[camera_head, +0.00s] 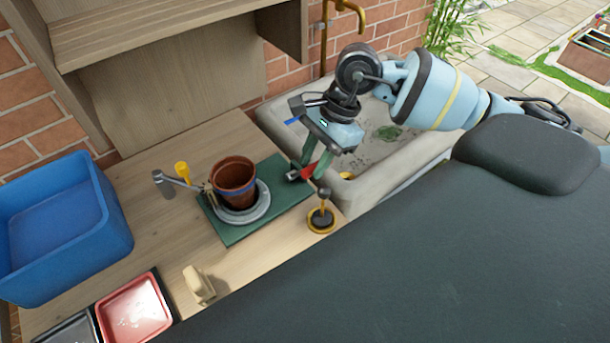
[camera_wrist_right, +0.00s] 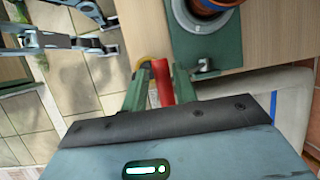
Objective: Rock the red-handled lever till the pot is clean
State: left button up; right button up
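The terracotta pot (camera_head: 235,181) stands upright on a round grey plate (camera_head: 262,210) on a green board (camera_head: 232,236). It has dark marks on its outside. Its lower edge shows in the wrist view (camera_wrist_right: 205,5). The red lever handle (camera_head: 309,171) is at the board's right end, partly hidden by my fingers. In the wrist view the red handle (camera_wrist_right: 163,82) lies between the green fingers of my right gripper (camera_wrist_right: 161,88), which look closed against both its sides. My right gripper also shows in the head view (camera_head: 317,165). I see no left gripper.
A grey nozzle-like piece (camera_head: 164,184) and a yellow knob (camera_head: 183,169) stand left of the pot. A dark-knobbed post in a brass ring (camera_head: 321,219) is near the handle. A sink (camera_head: 272,123) lies behind. A blue bin (camera_head: 60,225) and red tray (camera_head: 135,309) are left.

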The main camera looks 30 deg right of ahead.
aim_at(305, 179)
jog(key=shift+x, duration=2.7)
jog(key=shift+c, duration=0.3)
grip_shut()
